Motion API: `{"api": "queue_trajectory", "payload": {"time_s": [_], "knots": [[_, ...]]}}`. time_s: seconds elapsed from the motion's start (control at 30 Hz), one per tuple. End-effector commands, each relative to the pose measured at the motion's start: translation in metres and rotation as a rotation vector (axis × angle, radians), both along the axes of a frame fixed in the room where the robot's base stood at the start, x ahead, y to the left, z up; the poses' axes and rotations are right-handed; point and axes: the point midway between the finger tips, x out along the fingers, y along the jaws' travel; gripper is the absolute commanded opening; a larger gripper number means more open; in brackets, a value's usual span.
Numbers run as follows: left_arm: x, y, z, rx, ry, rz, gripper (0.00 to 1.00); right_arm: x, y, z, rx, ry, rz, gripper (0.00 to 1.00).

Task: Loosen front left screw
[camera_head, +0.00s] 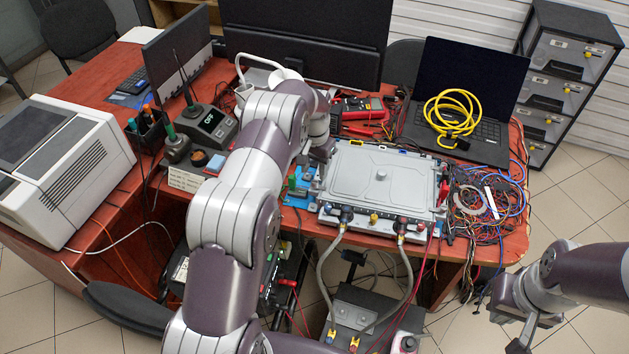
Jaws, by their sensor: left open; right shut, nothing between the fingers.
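A flat grey metal unit (376,178) with a lid lies on the red table. Two grey hoses (326,272) run from fittings on its front edge down to a box below. The front left fitting (346,215) is dark and shows in front of the unit. The front left screw is too small to pick out. My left arm reaches up across the middle; my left gripper (322,152) is open at the unit's back left corner, its fingers small and partly hidden. My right gripper (522,334) is shut and empty at the lower right, away from the table.
A laptop with a coiled yellow cable (452,112) stands behind the unit. Tangled wires (487,200) lie to its right. A red multimeter (362,108), a soldering station (209,125) and a white printer (62,165) crowd the table. The hoses reach a grey box (365,315) below.

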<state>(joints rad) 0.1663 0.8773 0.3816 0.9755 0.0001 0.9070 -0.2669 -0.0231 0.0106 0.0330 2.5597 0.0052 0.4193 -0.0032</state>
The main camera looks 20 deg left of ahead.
Motion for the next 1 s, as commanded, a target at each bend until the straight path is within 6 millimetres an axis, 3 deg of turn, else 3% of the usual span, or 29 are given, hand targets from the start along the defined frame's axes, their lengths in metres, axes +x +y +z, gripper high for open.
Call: {"api": "queue_trajectory", "payload": {"time_s": [0.3,0.67,0.8,1.0], "knots": [[0.0,0.0,-0.041,0.0,0.001,0.0,0.47,0.0,0.0,0.009,0.0,0.001,0.0,0.0],[0.0,0.0,-0.046,0.0,0.0,0.0,0.47,0.0,0.0,0.009,0.0,0.001,0.0,0.0],[0.0,0.0,-0.046,0.0,0.0,0.0,0.01,0.0,0.0,0.009,0.0,0.001,0.0,0.0],[0.0,0.0,-0.046,0.0,0.0,0.003,0.0,0.0,0.0,0.008,0.0,0.001,0.0,0.0]]}}
